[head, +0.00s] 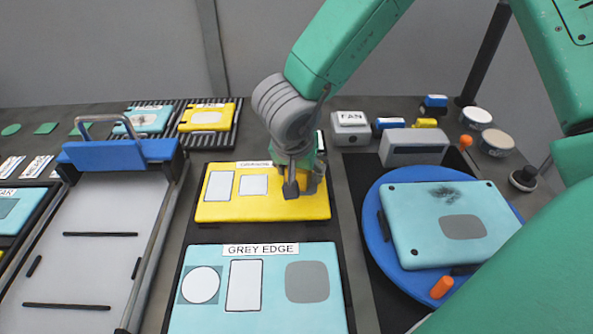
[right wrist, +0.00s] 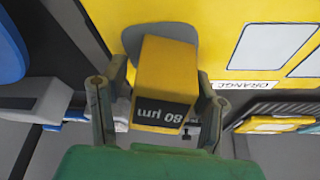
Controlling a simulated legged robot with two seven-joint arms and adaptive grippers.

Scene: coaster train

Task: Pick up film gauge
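The film gauge (right wrist: 165,85) is a small yellow block with a dark label reading 80 µm in the right wrist view. My right gripper (head: 300,185) is down at the right part of the yellow ORANGE panel (head: 225,211). In the right wrist view its two fingers (right wrist: 163,90) stand on either side of the gauge. The left side seems to show a slim gap, and contact is not clear. A grey patch (right wrist: 172,35) of the panel shows behind the gauge. In the head view the gripper hides most of the gauge. My left gripper is out of view.
The teal GREY EDGE panel (head: 260,300) lies in front of the yellow one. A teal panel (head: 410,215) with a dark smudge sits on a blue disc (head: 372,222) at right. A grey FAN box (head: 350,122) stands behind. A blue-clamped board (head: 95,210) lies at left.

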